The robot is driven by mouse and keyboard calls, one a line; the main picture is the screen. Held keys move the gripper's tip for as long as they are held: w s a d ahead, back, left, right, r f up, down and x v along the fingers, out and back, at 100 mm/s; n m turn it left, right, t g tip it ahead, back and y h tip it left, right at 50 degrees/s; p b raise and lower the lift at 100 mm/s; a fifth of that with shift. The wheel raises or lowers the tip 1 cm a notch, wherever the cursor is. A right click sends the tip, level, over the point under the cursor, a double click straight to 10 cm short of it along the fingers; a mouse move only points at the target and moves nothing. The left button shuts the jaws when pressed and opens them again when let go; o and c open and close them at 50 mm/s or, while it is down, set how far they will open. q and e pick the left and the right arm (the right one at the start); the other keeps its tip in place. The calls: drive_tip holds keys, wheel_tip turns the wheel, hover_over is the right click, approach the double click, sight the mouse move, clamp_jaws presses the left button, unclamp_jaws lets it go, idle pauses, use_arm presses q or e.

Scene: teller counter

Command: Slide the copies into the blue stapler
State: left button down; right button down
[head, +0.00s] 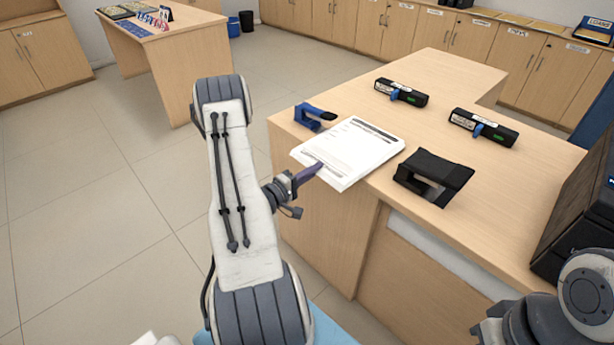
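The copies (357,148), a white printed stack, lie flat on the counter with their near-left edge reaching past the counter's edge. The blue stapler (318,114) stands just beyond their left corner, near the counter's left end, apart from them. My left gripper (313,170) is at the near-left edge of the copies, with a purple finger over the top sheet. It looks shut on that edge; the finger underneath is hidden. Part of my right arm shows at the bottom right, but its fingertips are not in view.
A black device (433,177) stands right of the copies. Two black labelled staplers with blue parts (401,93) (483,127) lie farther back. A large black box (583,215) stands at the counter's right.

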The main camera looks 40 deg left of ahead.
sight(311, 157)
use_arm(q)
drive_tip(key=w, duration=0.2)
drive_tip(key=shift+w+d+f+b, duration=0.1)
drive_tip(key=shift+w+d+b, duration=0.05)
drive_tip(key=shift+w+b, duration=0.2)
drive_tip(key=shift+w+a, duration=0.2)
drive_tip(key=shift+a, duration=0.15)
drive_tip(key=shift+w+a+f, duration=0.1)
drive_tip(key=shift+a+f, duration=0.05)
drive_tip(key=shift+a, duration=1.8)
drive_tip(key=shift+f, duration=0.2)
drive_tip(key=c, duration=1)
unclamp_jaws()
drive_tip(key=s, duration=1)
drive_tip(key=shift+s+a, duration=0.25)
drive_tip(key=shift+a, duration=0.2)
